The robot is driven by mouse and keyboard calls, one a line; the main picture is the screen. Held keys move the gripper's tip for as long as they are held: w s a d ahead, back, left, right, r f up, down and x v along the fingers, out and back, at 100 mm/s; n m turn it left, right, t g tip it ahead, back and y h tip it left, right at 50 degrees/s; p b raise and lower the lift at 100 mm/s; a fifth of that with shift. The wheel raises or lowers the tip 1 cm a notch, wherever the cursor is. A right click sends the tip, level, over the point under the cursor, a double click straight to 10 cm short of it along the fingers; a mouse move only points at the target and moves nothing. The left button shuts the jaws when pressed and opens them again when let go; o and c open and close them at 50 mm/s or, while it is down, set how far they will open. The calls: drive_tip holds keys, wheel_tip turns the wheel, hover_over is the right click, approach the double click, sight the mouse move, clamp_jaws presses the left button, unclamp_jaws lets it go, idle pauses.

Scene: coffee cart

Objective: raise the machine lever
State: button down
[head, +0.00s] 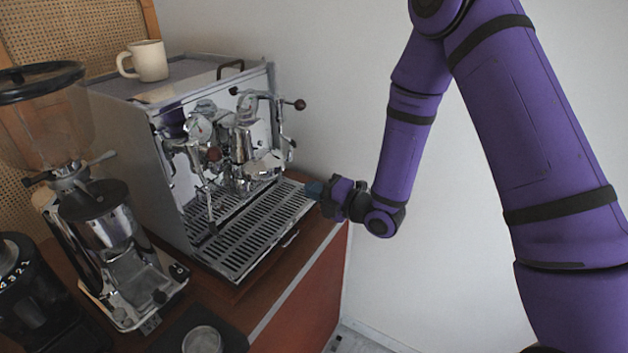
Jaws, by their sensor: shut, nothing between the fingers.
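The chrome espresso machine (140,160) stands on the cart at the left of the head view. Its group head (245,140) is on the front face. A short lever with a dark round knob (292,143) shows on the right side of the group. I cannot tell for certain which is the machine lever. My gripper (313,190) is shut and empty, to the lower right of the lever, close to the drip tray's right end. It looks apart from the lever; its fingertips are small and dark here.
The drip tray (250,235) juts out below the group. A steam knob (213,153) and wand hang at its left. A grinder (105,225) stands at the front left. A cup (150,60) sits on the machine top.

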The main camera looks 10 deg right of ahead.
drive_tip(key=shift+x, duration=3.65)
wheel_tip(320, 180, up, 9)
drive_tip(key=shift+r, duration=0.15)
drive_tip(key=s+a+v, duration=0.1)
drive_tip(key=v, duration=0.8)
drive_tip(key=shift+s+d+f, duration=0.3)
drive_tip(key=shift+s+f, duration=0.1)
drive_tip(key=shift+f, duration=0.1)
